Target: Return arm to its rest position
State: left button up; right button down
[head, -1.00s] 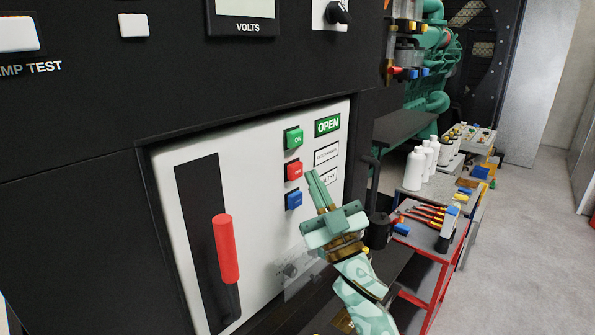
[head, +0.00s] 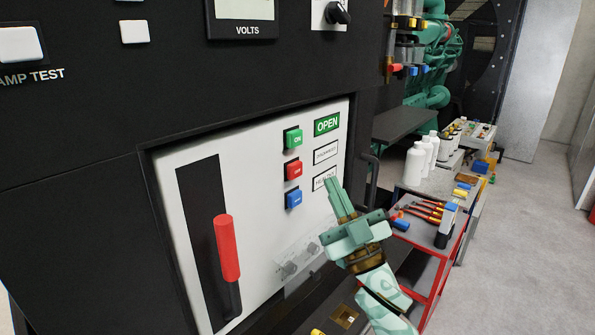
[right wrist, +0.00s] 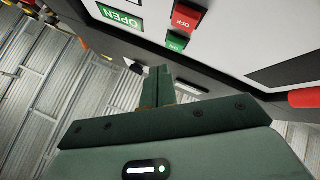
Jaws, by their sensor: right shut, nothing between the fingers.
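My right gripper (head: 338,199) is shut and empty, in front of the right part of the white breaker panel (head: 260,170). Its fingers point up, just below and right of the small white labels. It touches nothing that I can see. In the right wrist view the closed fingers (right wrist: 158,88) point toward the panel, with the green OPEN sign (right wrist: 120,18) and the red OFF button (right wrist: 187,18) beyond. The green ON button (head: 293,138), red button (head: 293,170) and blue button (head: 293,198) sit in a column left of the gripper. My left gripper is not in view.
A red lever (head: 227,248) stands in a black slot on the panel. A clear cover (head: 302,262) sits low on the panel, near my right arm. To the right are a red tool cart (head: 435,250) and a bench with white bottles (head: 415,165). The floor beyond is clear.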

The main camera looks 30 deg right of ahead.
jog(key=shift+f, duration=0.1)
jog(key=s+d+f+m+g+h, duration=0.1)
jog(key=s+f+g+h, duration=0.15)
jog(key=f+g, duration=0.45)
jog(key=s+f+g+h, duration=0.2)
jog(key=f+g+h, duration=0.15)
jog(key=f, duration=0.75)
jog(key=s+f+n+g, duration=0.3)
jog(key=s+f+g, duration=0.65)
jog(key=s, duration=0.45)
jog(key=s+a+f+g+y+b, duration=0.1)
jog(key=s+a+f+b, duration=0.35)
jog(key=f, duration=1.75)
jog(key=s+a+f+g+y+b, duration=0.15)
jog(key=f+b, duration=0.65)
jog(key=f, duration=1.3)
jog(key=s+d+f+m+g+y+b, duration=0.1)
jog(key=s+f+m+g+b, duration=0.2)
jog(key=s+f+b, duration=0.5)
jog(key=s+f, duration=1)
jog(key=f, duration=0.3)
jog(key=shift+s+f+y, duration=0.15)
jog(key=shift+f+y, duration=0.15)
jog(key=shift+y, duration=0.05)
